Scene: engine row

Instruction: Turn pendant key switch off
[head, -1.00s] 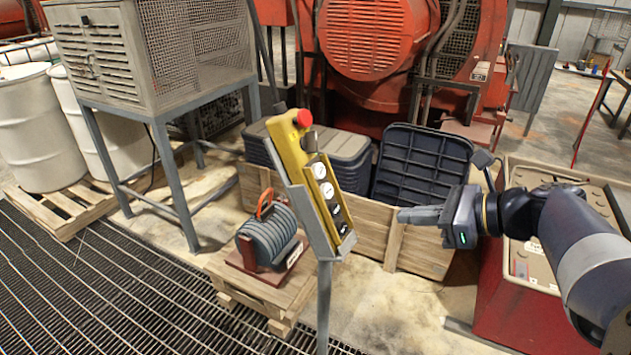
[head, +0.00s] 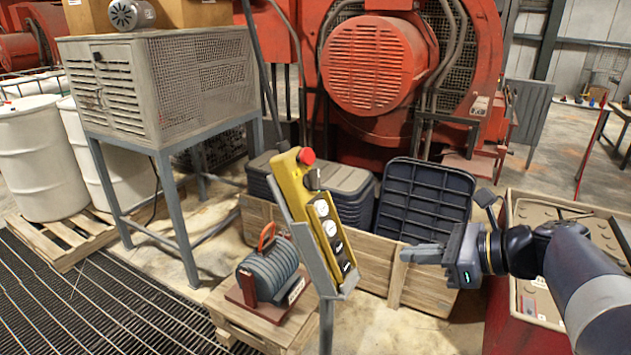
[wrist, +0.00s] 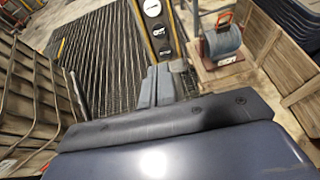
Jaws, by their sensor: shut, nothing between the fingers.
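The yellow pendant (head: 305,215) sits tilted in a grey holder on a post, near the middle of the head view. It has a red mushroom button (head: 306,156) on top, a dark knob-like part (head: 313,179) just below it, and white and black round buttons down its face. I cannot make out the key itself. My gripper (head: 403,254) is to the right of the pendant, apart from it, fingers together and empty, pointing left. In the wrist view the closed fingertips (wrist: 155,75) lie below the pendant's lower end (wrist: 157,30); the pendant's top is out of frame.
A wooden crate (head: 425,280) with dark bins stands behind the pendant. A coiled grey spool (head: 268,273) sits on a low pallet left of the post. A red cabinet (head: 520,310) is under my arm. A louvred metal box (head: 160,85) on legs stands at left.

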